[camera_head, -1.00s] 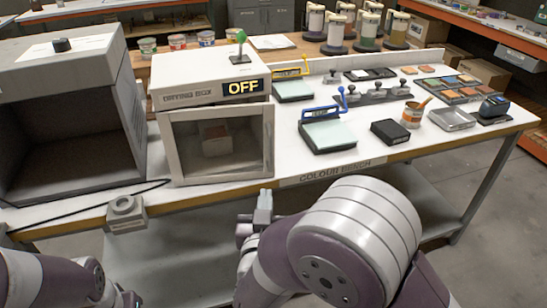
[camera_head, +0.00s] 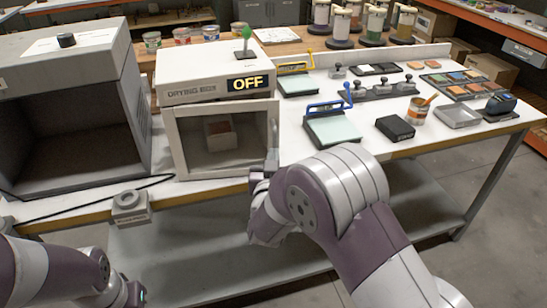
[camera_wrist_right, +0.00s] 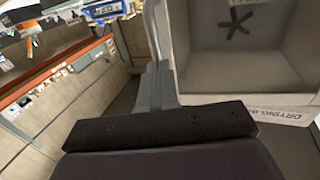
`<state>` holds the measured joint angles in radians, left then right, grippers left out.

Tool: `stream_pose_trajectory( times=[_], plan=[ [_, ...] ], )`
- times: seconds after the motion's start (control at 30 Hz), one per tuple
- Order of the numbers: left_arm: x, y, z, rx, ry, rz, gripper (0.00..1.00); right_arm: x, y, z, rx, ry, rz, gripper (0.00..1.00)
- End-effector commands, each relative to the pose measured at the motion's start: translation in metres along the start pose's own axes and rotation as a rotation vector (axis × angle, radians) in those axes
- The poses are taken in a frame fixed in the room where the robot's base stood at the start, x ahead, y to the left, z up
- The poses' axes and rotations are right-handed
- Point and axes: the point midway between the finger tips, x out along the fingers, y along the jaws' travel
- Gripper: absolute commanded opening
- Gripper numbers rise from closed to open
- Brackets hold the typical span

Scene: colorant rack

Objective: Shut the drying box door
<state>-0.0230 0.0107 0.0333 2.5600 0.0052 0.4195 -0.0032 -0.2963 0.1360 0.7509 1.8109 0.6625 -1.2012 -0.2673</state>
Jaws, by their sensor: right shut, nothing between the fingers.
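The white drying box (camera_head: 205,87) stands on the bench with an OFF sign on its front. Its front opening shows a grey interior holding a small brown-topped block (camera_head: 221,133). A narrow pale upright strip (camera_head: 273,122) stands at the opening's right side; I cannot tell whether it is the door seen edge-on or the frame. My right gripper (camera_head: 271,161) is shut and empty at the strip's lower end; contact is unclear. In the right wrist view the gripper (camera_wrist_right: 160,82) is beside the box's pale side edge, with the interior (camera_wrist_right: 240,60) on the right. My left gripper's fingers are not visible.
A larger dark-fronted booth (camera_head: 70,130) stands left of the box. A small grey block (camera_head: 130,205) sits at the bench's front edge. Blue-handled (camera_head: 330,128) and yellow-handled plates lie to the right, with a black block (camera_head: 395,128) beyond. The floor in front is free.

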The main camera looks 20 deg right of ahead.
Motion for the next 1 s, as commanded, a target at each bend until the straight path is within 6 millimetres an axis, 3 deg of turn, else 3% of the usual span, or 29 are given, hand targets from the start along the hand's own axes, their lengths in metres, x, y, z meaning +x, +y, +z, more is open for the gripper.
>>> stream_pose_trajectory(
  times=[0.13,0.43,1.0],
  plan=[
    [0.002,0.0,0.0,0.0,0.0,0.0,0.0,0.004,0.0,0.001,0.001,0.001,0.001,0.0],
    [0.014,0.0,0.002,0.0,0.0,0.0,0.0,0.047,0.002,0.001,0.001,-0.001,0.003,0.0],
    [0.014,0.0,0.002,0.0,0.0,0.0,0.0,0.052,0.002,-0.004,0.003,0.007,0.002,0.0]
  ],
)
